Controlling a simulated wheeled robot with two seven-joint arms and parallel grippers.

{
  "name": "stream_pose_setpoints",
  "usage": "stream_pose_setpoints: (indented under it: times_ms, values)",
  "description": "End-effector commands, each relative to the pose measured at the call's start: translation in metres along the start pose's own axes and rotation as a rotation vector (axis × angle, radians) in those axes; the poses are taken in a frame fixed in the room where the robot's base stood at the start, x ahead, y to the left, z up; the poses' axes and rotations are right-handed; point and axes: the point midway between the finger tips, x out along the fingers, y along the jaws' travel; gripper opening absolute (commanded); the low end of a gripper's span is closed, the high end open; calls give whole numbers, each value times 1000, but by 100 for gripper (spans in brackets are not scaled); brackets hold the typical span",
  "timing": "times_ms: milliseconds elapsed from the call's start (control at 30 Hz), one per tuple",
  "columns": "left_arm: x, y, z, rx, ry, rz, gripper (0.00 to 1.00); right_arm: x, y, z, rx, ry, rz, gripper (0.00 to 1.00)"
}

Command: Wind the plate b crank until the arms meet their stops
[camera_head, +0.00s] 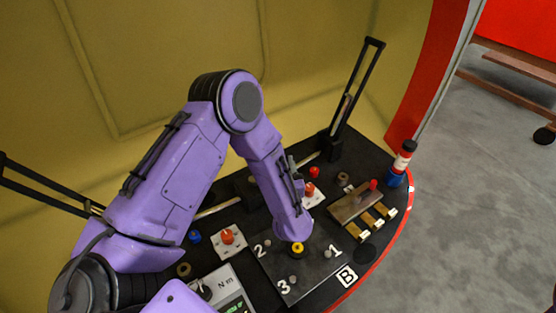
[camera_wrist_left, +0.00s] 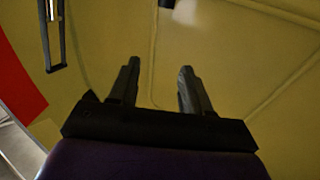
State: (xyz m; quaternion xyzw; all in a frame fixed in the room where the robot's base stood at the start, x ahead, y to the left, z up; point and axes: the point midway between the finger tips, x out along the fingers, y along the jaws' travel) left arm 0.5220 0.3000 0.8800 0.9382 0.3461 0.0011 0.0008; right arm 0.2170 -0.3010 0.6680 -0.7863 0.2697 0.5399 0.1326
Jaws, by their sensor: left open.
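Plate B (camera_head: 318,268) is a dark plate on the console with white marks 1, 2, 3 and B. A black slotted arm (camera_head: 356,88) stands tilted at the console's back right; another (camera_head: 45,192) slants at the left. My left gripper (camera_wrist_left: 160,68) is open and empty in the wrist view, facing the yellow wall. The head view hides its fingers. My right gripper is not in view.
The black console (camera_head: 375,263) has a red curved edge. The yellow wall (camera_head: 310,60) rises behind.

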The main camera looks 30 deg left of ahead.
Motion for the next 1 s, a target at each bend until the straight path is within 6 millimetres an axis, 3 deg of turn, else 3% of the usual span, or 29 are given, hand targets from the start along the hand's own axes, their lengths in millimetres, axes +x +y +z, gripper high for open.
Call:
stream_pose_setpoints:
  times_ms: [33,400,567,800,1000]
  values:
    - [0,0,14,0,0,1,48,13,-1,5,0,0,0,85]
    - [0,0,72,0,0,-1,48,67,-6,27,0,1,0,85]
    - [10,-1,71,-3,-1,-4,48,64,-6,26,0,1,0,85]
    - [63,-2,70,-3,0,-8,48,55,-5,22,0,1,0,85]
    - [97,-1,71,-1,-1,-3,48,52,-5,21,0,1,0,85]
